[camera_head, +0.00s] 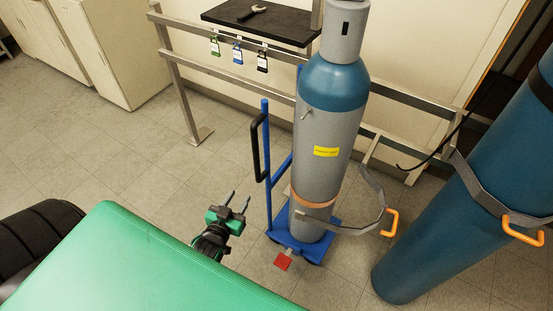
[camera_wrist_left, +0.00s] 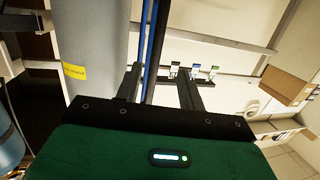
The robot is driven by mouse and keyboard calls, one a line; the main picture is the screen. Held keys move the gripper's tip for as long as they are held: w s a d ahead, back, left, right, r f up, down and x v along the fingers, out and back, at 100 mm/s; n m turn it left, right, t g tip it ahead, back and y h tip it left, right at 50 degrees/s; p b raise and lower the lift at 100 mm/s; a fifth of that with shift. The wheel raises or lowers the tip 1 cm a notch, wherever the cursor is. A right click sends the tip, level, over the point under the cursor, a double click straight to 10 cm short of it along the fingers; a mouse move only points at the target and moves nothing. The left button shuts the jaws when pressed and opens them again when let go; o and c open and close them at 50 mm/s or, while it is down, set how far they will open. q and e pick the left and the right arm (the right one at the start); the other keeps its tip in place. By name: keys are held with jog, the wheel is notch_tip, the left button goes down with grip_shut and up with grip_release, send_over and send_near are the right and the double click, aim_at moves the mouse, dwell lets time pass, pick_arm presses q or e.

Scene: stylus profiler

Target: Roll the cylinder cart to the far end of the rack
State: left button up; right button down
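A grey cylinder with a blue shoulder (camera_head: 319,150) stands upright on the blue cylinder cart (camera_head: 268,165) in front of the steel rack (camera_head: 178,95). An orange-brown band circles its lower part. The cart has a black handle (camera_head: 256,150) on its left side and a red pedal (camera_head: 283,262) at its base. My left gripper (camera_head: 238,197) is open and empty, left of the cart and apart from it. In the left wrist view, the blue cart post (camera_wrist_left: 154,55) shows beyond the gap between the open fingers (camera_wrist_left: 160,88), with the grey cylinder (camera_wrist_left: 92,40) to its left. My right gripper is not in view.
A large blue cylinder (camera_head: 455,180) stands at the right behind a grey strap with an orange hook (camera_head: 522,231). Another strap with an orange hook (camera_head: 390,222) curves beside the cart. A black shelf (camera_head: 262,22) holds a wrench.

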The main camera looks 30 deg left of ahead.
aim_at(255, 159)
pick_arm(q)
notch_tip(255, 159, up, 5)
jog(key=w+t, duration=0.1)
jog(key=w, duration=0.8)
jog(key=w+a+p, duration=0.1)
jog(key=w, duration=0.3)
jog(key=shift+w+f, duration=0.1)
jog(key=shift+w, duration=0.25)
jog(key=shift+w+a, duration=0.1)
jog(key=shift+w, duration=0.4)
jog(key=shift+c, duration=0.4)
grip_shut()
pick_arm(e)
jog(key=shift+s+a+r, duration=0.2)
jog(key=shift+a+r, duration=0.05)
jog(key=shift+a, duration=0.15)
